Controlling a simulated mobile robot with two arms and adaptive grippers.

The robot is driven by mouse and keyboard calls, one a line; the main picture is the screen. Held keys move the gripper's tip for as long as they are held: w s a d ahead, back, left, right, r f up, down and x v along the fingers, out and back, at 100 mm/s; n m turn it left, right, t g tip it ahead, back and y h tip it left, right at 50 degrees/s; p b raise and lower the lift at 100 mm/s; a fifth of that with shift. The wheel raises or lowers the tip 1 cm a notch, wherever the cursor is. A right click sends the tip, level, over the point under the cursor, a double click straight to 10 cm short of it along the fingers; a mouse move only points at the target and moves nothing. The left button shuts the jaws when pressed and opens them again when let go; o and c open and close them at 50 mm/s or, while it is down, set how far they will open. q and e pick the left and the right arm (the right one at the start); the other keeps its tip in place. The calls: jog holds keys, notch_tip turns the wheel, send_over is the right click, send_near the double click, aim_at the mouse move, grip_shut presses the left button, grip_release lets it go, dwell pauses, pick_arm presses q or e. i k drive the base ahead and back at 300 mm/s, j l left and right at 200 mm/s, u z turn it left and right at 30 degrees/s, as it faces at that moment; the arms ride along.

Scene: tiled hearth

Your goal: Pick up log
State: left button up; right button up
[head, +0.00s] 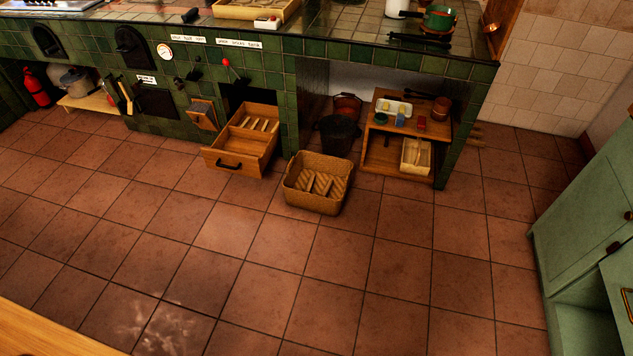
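A woven basket (312,200) stands on the tiled floor in front of the green tiled hearth. Several short, light brown pieces (321,184) lie inside it; they look like small logs, but they are too small to tell for sure. A wooden drawer (236,163) to the left of the basket is pulled open, with several pale thin sticks (262,124) in its back part. Neither of my grippers is in the head view.
The green tiled hearth (380,54) spans the back. A black bucket (336,136) and a low wooden shelf (382,148) with small items stand beneath it. A green cabinet (583,205) is at right, a wooden surface (45,335) at bottom left. The middle floor is clear.

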aim_at(311, 179)
jog(key=i+l+z, duration=0.1)
jog(key=i, duration=0.45)
jog(key=i+l+z, duration=0.1)
jog(key=i+l, duration=0.15)
jog(key=i, duration=0.35)
